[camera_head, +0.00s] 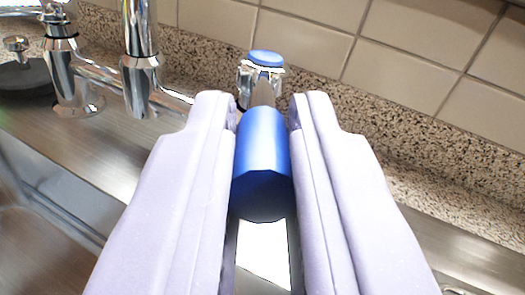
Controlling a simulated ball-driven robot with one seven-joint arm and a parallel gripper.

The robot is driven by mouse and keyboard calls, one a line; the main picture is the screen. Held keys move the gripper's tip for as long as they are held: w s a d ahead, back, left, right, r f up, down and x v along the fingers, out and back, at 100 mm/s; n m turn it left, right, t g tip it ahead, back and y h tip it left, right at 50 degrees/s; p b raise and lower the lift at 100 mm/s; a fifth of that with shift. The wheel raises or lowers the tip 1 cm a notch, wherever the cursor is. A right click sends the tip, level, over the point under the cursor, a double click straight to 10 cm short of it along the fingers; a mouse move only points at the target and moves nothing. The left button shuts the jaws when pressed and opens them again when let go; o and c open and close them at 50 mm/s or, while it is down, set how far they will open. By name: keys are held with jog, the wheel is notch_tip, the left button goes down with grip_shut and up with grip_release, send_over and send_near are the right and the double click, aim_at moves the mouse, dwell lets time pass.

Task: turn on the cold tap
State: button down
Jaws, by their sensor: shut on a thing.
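The cold tap (261,80) has a chrome body with a blue cap on top. Its blue lever handle (263,165) points toward the camera. My gripper (265,112) has its two pale lilac fingers on either side of the blue handle, shut on it. The fingers hide the sides of the tap body and part of the chrome pipe. The chrome spout column (140,70) stands to the left of the tap. No water shows in this view.
Another chrome tap body (64,60) stands at the far left. A speckled stone backsplash (400,130) and beige tiles (300,45) rise close behind the tap. The steel sink (45,240) lies at the lower left.

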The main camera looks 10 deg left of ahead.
jog(key=c, duration=1.1)
grip_release()
jog(key=p+v, duration=0.2)
jog(key=v, duration=0.5)
jog(key=shift+s+d, duration=0.2)
jog(key=shift+s, duration=0.15)
